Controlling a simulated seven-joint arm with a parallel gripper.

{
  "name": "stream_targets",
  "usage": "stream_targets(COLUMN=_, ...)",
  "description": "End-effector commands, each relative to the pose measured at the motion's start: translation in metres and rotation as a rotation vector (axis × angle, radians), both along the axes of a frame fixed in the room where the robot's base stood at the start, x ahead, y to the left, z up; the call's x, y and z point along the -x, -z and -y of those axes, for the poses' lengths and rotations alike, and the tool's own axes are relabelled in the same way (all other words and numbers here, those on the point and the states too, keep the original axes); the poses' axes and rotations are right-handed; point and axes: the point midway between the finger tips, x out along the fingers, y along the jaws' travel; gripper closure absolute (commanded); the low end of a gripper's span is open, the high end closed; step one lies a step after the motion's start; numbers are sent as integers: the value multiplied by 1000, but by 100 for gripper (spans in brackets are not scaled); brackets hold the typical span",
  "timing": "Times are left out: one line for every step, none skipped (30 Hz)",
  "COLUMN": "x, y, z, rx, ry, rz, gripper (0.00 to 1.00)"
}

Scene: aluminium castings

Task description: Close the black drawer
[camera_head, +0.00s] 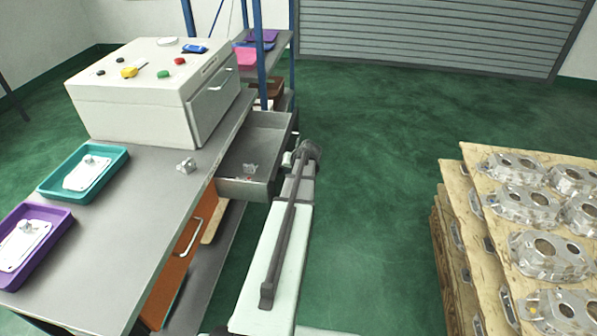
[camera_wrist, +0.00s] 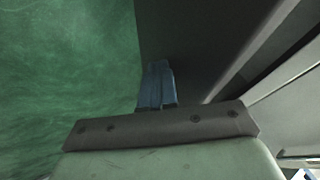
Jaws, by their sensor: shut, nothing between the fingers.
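The black drawer (camera_head: 246,188) stands pulled out from under the grey workbench, on its right side, in the head view. Its inside shows, with small light metal pieces in it. In the wrist view my gripper (camera_wrist: 158,68) is shut, its two fingers together and empty. A dark flat panel (camera_wrist: 192,40), which looks like part of the drawer, lies just beyond and to the right of the fingers. I cannot tell whether they touch it. In the head view my arm reaches up beside the drawer's right end, and the fingertips cannot be made out.
The workbench (camera_head: 135,232) carries a white control box (camera_head: 135,105), a teal tray (camera_head: 53,188), a purple tray (camera_head: 62,222) and a small casting (camera_head: 186,166). An orange drawer (camera_head: 181,262) is below. Castings on wooden pallets (camera_head: 478,222) stand right. Green floor between is clear.

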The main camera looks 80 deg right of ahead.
Motion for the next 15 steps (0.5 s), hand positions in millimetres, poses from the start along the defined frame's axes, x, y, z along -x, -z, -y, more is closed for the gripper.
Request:
stream_targets(x=-16, y=0, z=0, rx=1, ry=-6, rz=0, gripper=100)
stream_targets(x=-24, y=0, z=0, rx=0, ry=-7, rz=0, gripper=100)
stream_targets(x=-35, y=0, z=0, rx=0, ry=-7, rz=0, gripper=100)
stream_targets(x=-44, y=0, z=0, rx=1, ry=-6, rz=0, gripper=100)
stream_targets(x=-52, y=0, z=0, rx=0, ry=-5, rz=1, gripper=100)
stream_targets(x=-63, y=0, z=0, rx=0, ry=-7, rz=0, gripper=100)
stream_targets(x=-72, y=0, z=0, rx=-1, ry=-6, rz=1, gripper=100)
stream_targets(x=-79, y=0, z=0, rx=0, ry=-6, rz=-1, gripper=100)
stream_targets(x=-90, y=0, z=0, rx=0, ry=-5, rz=1, gripper=100)
stream_targets(x=-97, y=0, z=0, rx=0, ry=-5, rz=1, gripper=100)
stream_targets(x=-105, y=0, z=0, rx=0, ry=-5, rz=1, gripper=100)
stream_targets(x=-115, y=0, z=0, rx=-1, ry=-6, rz=1, gripper=100)
stream_targets(x=-121, y=0, z=1, rx=0, ry=-5, rz=0, gripper=100)
stream_targets(x=-128, y=0, z=0, rx=0, ry=-5, rz=0, gripper=100)
stream_targets(x=-136, y=0, z=1, rx=1, ry=-4, rz=0, gripper=100)
